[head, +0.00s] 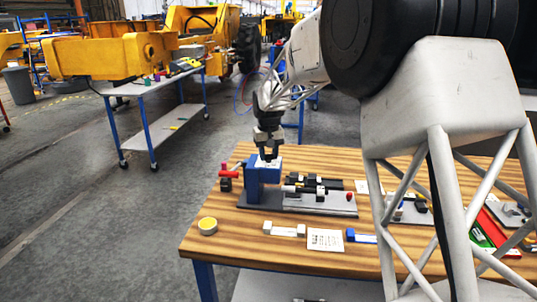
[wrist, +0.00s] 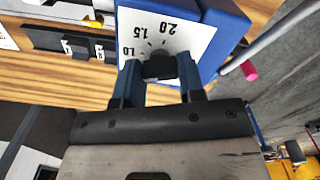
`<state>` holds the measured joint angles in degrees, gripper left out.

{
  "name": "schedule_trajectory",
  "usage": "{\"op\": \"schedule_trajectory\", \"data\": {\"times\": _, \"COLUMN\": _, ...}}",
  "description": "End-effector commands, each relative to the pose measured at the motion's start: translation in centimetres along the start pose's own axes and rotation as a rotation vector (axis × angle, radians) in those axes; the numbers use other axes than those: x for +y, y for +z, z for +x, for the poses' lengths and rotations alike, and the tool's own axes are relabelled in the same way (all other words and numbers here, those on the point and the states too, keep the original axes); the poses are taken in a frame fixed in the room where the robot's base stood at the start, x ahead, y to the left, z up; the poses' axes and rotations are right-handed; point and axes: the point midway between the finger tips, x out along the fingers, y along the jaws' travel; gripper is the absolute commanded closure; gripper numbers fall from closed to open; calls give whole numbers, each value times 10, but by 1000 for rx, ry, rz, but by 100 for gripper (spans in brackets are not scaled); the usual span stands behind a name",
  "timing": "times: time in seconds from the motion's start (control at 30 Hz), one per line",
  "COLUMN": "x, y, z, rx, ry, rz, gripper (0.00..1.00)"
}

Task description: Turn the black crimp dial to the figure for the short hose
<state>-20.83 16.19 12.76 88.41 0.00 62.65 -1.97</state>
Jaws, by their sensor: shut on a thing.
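My gripper (head: 268,157) points straight down over the blue crimp block (head: 263,176) at the left of the wooden bench. In the wrist view, my gripper (wrist: 158,72) has a finger on each side of the black crimp dial (wrist: 158,65) and is shut on it. The dial sits on a white scale plate (wrist: 196,52) with the figures 1.0, 1.5 and 2.0, seen upside down. The fingers hide part of the scale, and I cannot tell which figure the dial points at. A white printed card (head: 326,240) lies at the bench front; its text is too small to read.
A grey plate with black and grey fixtures (head: 320,200) lies right of the block. A red-handled part (head: 229,171) stands left of it. A yellow round tin (head: 208,226), a white block (head: 284,230) and a blue-and-white piece (head: 361,237) lie in front. My arm hides the bench's middle right.

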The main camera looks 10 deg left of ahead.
Motion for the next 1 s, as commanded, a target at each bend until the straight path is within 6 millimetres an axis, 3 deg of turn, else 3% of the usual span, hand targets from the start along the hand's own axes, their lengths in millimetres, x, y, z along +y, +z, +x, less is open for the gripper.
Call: {"op": "schedule_trajectory", "data": {"times": 1.0, "x": 0, "y": 0, "z": -2, "rx": 3, "ry": -1, "rz": 951, "gripper": 88}}
